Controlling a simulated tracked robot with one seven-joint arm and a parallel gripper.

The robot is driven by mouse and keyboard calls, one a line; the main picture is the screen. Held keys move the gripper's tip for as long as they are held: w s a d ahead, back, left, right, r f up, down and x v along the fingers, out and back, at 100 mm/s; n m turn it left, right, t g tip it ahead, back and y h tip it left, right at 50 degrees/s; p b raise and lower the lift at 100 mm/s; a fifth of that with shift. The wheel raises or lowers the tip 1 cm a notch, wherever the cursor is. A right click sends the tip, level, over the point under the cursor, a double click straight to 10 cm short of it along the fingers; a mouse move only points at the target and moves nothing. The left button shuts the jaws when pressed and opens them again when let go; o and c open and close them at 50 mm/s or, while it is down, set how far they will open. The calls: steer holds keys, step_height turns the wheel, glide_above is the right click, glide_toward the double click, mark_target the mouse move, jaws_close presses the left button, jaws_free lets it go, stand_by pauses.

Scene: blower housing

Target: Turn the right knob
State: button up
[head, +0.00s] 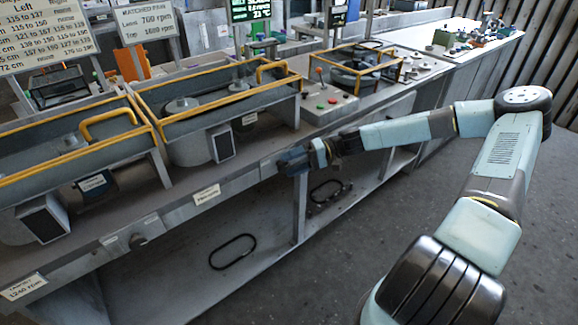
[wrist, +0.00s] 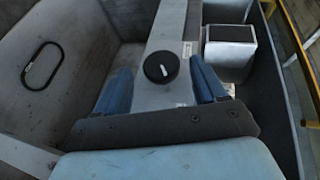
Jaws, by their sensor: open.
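The right knob (wrist: 162,67) is a round black dial with a short white mark, set in the grey front rail. In the wrist view it lies between the two blue fingers of my gripper (wrist: 160,72), with a visible gap on each side. The fingers are open and empty; I cannot tell how deep they reach around the knob. In the head view my gripper (head: 293,160) is at the bench's front rail, right of the middle blower bay, and hides the right knob. Another knob (head: 138,240) shows on the rail farther left.
Yellow-framed blower bays (head: 215,105) stand above the rail. A control box (head: 325,103) with a red-topped lever and buttons sits right of them. Black oval handles (head: 233,252) are on the panels below. White labels (head: 206,194) mark the rail. Grey floor (head: 345,265) in front is clear.

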steer(key=v, duration=1.2)
steer(key=shift+d, duration=0.25)
steer(key=s+a+g+h, duration=0.1)
steer(key=s+g+h, duration=0.1)
steer(key=s+h, duration=0.4)
steer(key=s+d+r+m+t+h, duration=0.1)
steer(key=s+r+t+h, duration=0.3)
steer(key=s+r, duration=0.7)
steer(key=s+d+r+m+t+h, duration=0.2)
steer(key=s+r+t+h, duration=0.3)
steer(key=s+r, duration=0.7)
step_height(320, 180, up, 8)
steer(key=shift+d+f+t, duration=0.2)
steer(key=shift+d+t, duration=0.6)
steer(key=shift+d, duration=0.1)
